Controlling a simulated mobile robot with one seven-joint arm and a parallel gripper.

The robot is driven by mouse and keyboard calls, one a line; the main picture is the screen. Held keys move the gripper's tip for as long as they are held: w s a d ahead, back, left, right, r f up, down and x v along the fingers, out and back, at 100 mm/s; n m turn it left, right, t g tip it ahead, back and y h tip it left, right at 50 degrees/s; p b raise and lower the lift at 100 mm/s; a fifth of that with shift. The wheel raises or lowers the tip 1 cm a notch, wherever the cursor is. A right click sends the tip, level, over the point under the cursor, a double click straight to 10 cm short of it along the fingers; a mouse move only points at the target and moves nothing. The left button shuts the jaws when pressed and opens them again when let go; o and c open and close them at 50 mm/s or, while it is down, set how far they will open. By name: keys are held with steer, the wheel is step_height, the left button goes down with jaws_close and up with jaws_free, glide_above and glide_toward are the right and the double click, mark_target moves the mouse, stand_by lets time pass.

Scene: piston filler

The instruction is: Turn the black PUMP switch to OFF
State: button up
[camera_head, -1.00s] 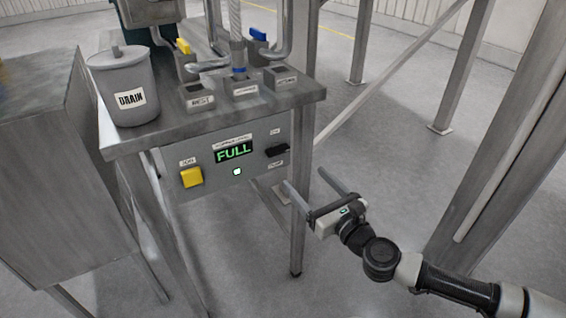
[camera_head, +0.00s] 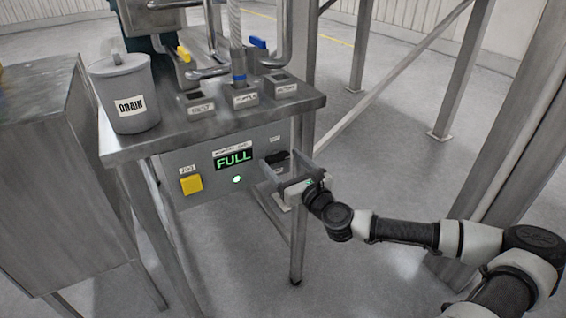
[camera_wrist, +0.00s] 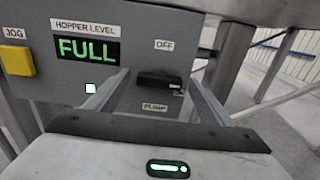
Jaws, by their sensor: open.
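The black PUMP switch (camera_wrist: 158,80) is on the grey panel, with an OFF label above it and a PUMP label below it in the wrist view. Its handle lies sideways. My gripper (camera_wrist: 155,84) is open, with one finger on each side of the switch in that view. I cannot tell whether either finger touches it. In the head view my gripper (camera_head: 285,161) is at the right end of the panel, and the switch (camera_head: 277,156) is partly hidden by it.
The yellow JOG button (camera_head: 190,184) and the green FULL display (camera_head: 233,158) are left of the switch. A table leg (camera_head: 298,220) stands by my gripper. The DRAIN bucket (camera_head: 124,95) sits on the tabletop. The floor to the right is partly clear, with metal posts.

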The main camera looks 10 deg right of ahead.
steer(key=shift+c, duration=0.4)
steer(key=c, duration=1)
steer(key=shift+o, duration=0.2)
steer(key=shift+n, duration=0.3)
steer(key=n, duration=0.3)
steer(key=shift+a+n+b, duration=0.1)
steer(key=shift+n+b, duration=0.25)
steer(key=shift+n, duration=0.05)
steer(key=n, duration=0.4)
steer(key=shift+s+f+n, duration=0.1)
steer(key=shift+n, duration=0.2)
steer(key=n+b, duration=0.1)
steer(key=n, duration=0.3)
steer(key=shift+a+f, duration=0.1)
steer(key=shift+n, duration=2.4)
